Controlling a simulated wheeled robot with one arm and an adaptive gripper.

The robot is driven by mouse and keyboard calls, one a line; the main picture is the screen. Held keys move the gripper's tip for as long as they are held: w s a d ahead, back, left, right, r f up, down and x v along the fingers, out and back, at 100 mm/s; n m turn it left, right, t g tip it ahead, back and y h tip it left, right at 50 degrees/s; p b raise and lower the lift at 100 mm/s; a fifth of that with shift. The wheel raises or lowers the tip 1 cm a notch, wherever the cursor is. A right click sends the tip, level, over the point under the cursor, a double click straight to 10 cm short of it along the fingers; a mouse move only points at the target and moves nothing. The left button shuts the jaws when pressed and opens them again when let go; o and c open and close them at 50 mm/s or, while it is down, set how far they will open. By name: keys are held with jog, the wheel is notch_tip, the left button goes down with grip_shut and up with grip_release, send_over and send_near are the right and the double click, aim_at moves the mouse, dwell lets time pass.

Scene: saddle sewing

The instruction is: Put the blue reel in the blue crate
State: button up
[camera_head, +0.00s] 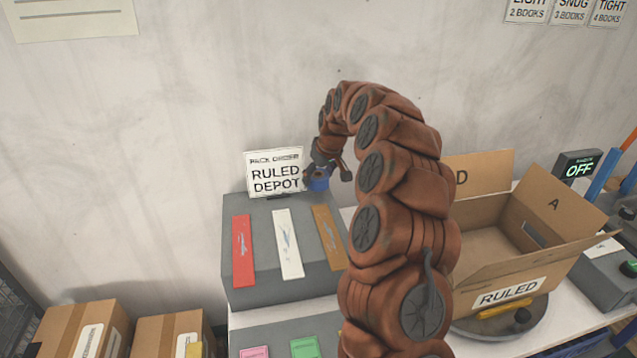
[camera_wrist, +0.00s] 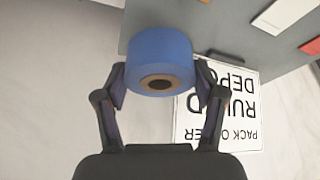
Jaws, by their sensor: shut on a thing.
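The blue reel (camera_wrist: 160,54) is a blue roll with a brown core, seen between my two fingers in the wrist view. In the head view a bit of the blue reel (camera_head: 318,184) shows below my gripper (camera_head: 328,175), just right of the "RULED DEPOT" sign. My gripper (camera_wrist: 160,88) is shut on the reel, a finger on each side. The reel is close to the rear edge of the grey block; I cannot tell whether it touches it. No blue crate is clearly in view.
The grey block (camera_head: 287,286) carries red, white and orange strips. The "RULED DEPOT" sign (camera_head: 274,174) stands behind it. An open cardboard box labelled "RULED" (camera_head: 480,250) is on the right. Two closed cardboard boxes (camera_head: 82,330) are at the lower left. My arm hides the middle.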

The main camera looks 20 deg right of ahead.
aim_at(319, 195)
notch_tip(319, 195, down, 3)
jog(key=shift+r+p, duration=0.1)
jog(key=shift+p, duration=0.75)
jog(key=shift+f, duration=0.2)
jog(key=shift+f, duration=0.1)
jog(key=shift+f+b, duration=0.15)
jog(key=shift+b, duration=0.15)
jog(key=o, duration=1.3)
jog(key=shift+o, duration=0.2)
jog(key=shift+r+p, duration=0.3)
jog(key=b+v, duration=0.4)
jog(key=v, duration=0.8)
jog(key=shift+b, duration=0.3)
